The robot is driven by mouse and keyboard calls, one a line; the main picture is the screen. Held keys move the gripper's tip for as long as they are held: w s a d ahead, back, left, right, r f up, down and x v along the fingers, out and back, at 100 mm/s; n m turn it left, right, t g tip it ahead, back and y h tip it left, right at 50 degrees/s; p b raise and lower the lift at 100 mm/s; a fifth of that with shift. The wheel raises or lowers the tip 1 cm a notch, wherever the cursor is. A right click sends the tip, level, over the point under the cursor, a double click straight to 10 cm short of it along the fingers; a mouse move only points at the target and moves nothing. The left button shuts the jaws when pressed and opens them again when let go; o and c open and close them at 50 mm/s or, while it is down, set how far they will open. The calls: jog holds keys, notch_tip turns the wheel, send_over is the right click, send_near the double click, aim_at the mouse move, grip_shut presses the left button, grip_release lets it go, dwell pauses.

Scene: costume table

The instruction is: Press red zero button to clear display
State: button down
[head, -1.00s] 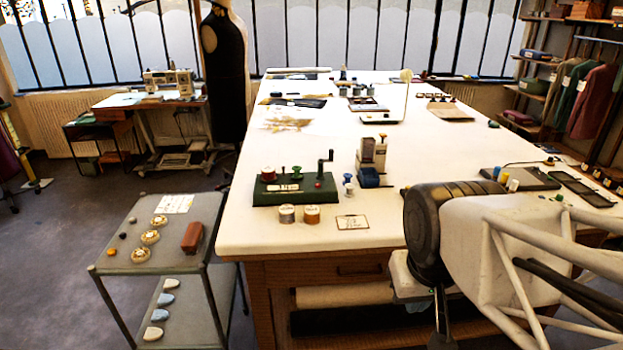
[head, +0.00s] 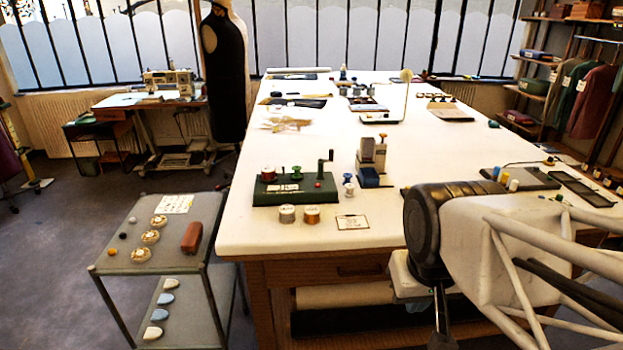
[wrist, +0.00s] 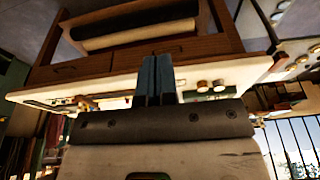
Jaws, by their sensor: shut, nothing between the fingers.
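The green winding device (head: 295,190) stands near the front left of the white table. It carries a brown spool (head: 268,173), a green knob (head: 297,172) and a dark crank (head: 325,167). A small red button (head: 318,184) shows on its right part. Pale panels (head: 284,187) show on its front; any digits are too small to read. My gripper (wrist: 155,75) shows in the wrist view, shut and empty, with its fingers side by side. It is apart from the device. In the head view my arm is at the lower right, and the fingertips cannot be made out.
A stapler-like grey-and-blue tool (head: 371,165) stands behind right. A grey cart (head: 147,262) stands left of the table (head: 300,240). The table's front middle is mostly clear.

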jog(key=shift+w, duration=0.1)
jog(key=w+a+r+y, duration=0.1)
jog(key=w+a+r, duration=0.1)
jog(key=w, duration=0.5)
jog(key=w+a+r+y, duration=0.1)
jog(key=w+r, duration=0.1)
jog(key=w, duration=0.5)
jog(key=m+t+y, duration=0.2)
jog(key=t+y, duration=0.2)
jog(key=t, duration=0.1)
send_over(318, 186)
notch_tip(318, 186, down, 6)
jog(key=f, duration=0.1)
jog(key=shift+w+d+r, duration=0.15)
jog(key=shift+w+d, duration=0.15)
jog(key=shift+w, duration=0.2)
jog(key=shift+f, duration=0.2)
jog(key=shift+f, duration=4.25)
